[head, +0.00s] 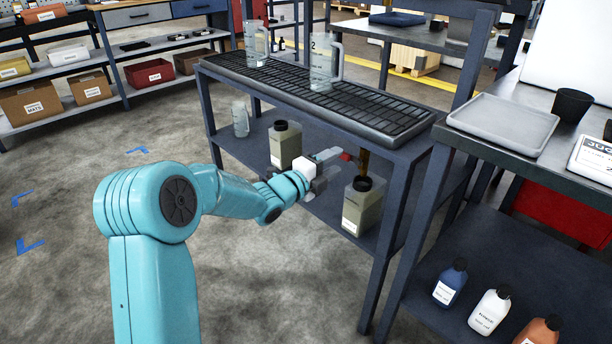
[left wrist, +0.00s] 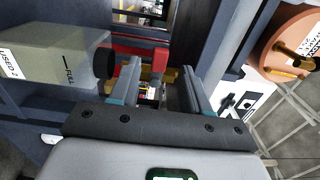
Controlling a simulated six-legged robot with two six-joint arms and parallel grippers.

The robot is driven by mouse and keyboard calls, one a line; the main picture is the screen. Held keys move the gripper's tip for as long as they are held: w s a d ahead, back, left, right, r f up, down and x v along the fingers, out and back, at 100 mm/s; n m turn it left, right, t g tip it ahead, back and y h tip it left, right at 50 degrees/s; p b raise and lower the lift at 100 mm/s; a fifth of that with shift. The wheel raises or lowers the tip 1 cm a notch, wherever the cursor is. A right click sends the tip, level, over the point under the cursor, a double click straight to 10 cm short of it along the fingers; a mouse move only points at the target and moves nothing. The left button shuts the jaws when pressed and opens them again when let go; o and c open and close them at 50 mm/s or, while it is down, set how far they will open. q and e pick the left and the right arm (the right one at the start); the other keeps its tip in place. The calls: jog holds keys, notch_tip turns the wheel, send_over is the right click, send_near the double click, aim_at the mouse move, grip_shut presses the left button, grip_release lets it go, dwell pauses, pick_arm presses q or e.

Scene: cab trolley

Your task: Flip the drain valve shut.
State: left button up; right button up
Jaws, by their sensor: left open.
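The drain valve shows in the head view as a red handle (head: 346,156) beside a brass spout (head: 363,161) under the right end of the grated drain rack (head: 300,95). In the left wrist view the red handle (left wrist: 158,62) lies between and just beyond my fingers, with brass (left wrist: 172,75) behind it. My left gripper (head: 329,168) is open, its fingers pointing at the valve. In the left wrist view the gripper (left wrist: 160,72) has a finger on either side of the handle, with no clear contact. My right gripper is not in view.
An open-topped jug (head: 360,205) labelled in the left wrist view (left wrist: 50,62) stands below the spout, close to my gripper. Another jug (head: 285,145) stands left on the lower shelf (head: 250,146). Two clear pitchers stand on the rack. A rack leg (head: 408,225) is to the right.

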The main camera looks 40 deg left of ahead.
pick_arm(q)
jog(key=s+p, duration=0.1)
jog(key=s, duration=1)
jog(key=shift+s+a, duration=0.3)
jog(key=shift+a, duration=0.15)
jog(key=w+d+f+n+g+h, duration=0.2)
jog(key=d+f+n+g+h, duration=0.3)
jog(key=d+f, duration=1.7)
jog(key=s+d+f+n+g+y, duration=0.1)
jog(key=s+d+f+n+g, duration=0.3)
jog(key=s+d+f+g, duration=0.35)
jog(key=s+f+n+g+y, duration=0.1)
jog(key=s+f+n+g, duration=0.5)
jog(key=s+n, duration=0.75)
notch_tip(320, 180, up, 30)
jog(key=s+m+p, duration=0.1)
jog(key=p, duration=3)
jog(key=shift+f+t, duration=0.25)
jog(key=shift+t, duration=0.2)
